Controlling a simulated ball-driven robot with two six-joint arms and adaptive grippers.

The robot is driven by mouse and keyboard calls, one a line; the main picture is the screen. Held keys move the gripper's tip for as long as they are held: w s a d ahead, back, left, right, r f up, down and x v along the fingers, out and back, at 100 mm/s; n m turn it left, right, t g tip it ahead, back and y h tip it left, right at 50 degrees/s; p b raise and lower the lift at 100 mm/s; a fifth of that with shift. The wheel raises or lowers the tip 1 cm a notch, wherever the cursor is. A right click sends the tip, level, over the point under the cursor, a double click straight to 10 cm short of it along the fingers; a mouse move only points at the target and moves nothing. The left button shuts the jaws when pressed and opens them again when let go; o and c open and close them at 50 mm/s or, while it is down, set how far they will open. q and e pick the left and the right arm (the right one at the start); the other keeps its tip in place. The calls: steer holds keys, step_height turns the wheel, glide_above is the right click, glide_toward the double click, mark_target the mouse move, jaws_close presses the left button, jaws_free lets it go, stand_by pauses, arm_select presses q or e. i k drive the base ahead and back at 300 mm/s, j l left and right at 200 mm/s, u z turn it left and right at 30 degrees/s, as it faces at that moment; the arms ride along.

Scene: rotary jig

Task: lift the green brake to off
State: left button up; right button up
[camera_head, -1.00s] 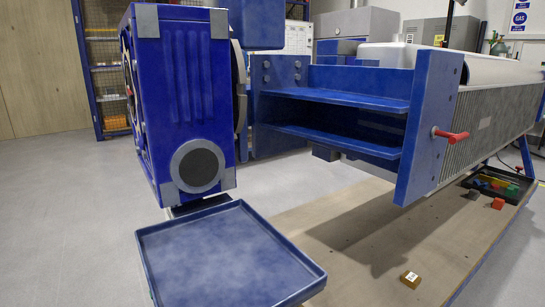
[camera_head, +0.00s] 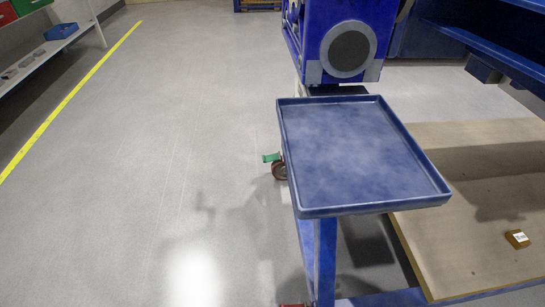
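The green brake (camera_head: 271,157) is a small lever low by the floor, just left of the blue tray. It sits on a caster wheel (camera_head: 280,171) with a reddish-brown rim under the blue stand. The lever appears to stick out about level to the left; its exact setting is too small to tell. Neither of my grippers is in the head view.
The blue tray (camera_head: 350,150) overhangs the area right of the brake, on a blue leg (camera_head: 325,262). A wooden board (camera_head: 480,245) with a small brown block (camera_head: 517,239) lies at the right. The grey floor left of the brake is free up to a yellow line (camera_head: 70,98).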

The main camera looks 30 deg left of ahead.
mark_target(276, 156)
steer(key=j, duration=0.3)
steer(key=k+j, duration=0.15)
steer(key=j, duration=0.2)
steer(key=j+z, duration=0.4)
steer(key=j, duration=1.35)
steer(key=i, duration=0.05)
